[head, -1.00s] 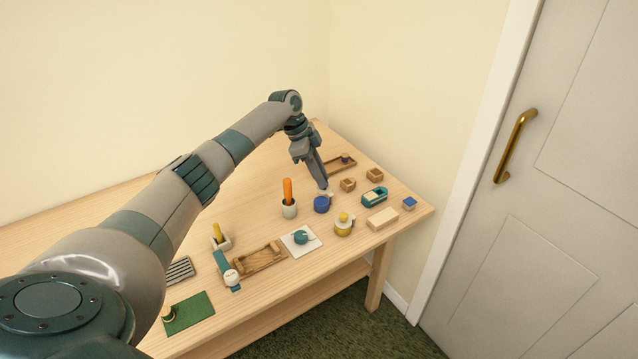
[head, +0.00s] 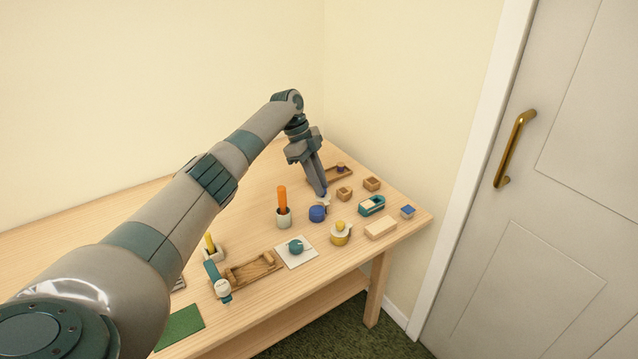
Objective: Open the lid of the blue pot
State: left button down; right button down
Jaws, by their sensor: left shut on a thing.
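The blue pot (head: 317,214) stands on the table right of the grey cup with the orange stick. My left gripper (head: 322,194) is just above and slightly right of the pot, pointing down. It is shut on a small blue part, apparently the knob of the pot's lid. A pale lid edge (head: 325,203) shows under the fingertips, off to the right of the pot's top, and looks raised or tilted. The exact lid angle is too small to tell. My right gripper is not in view.
The grey cup (head: 284,219) stands close on the left, and a yellow pot (head: 340,236) close in front. The table's (head: 250,205) back left is clear.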

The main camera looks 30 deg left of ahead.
pick_arm(q)
jog(key=c, duration=1.6)
grip_release()
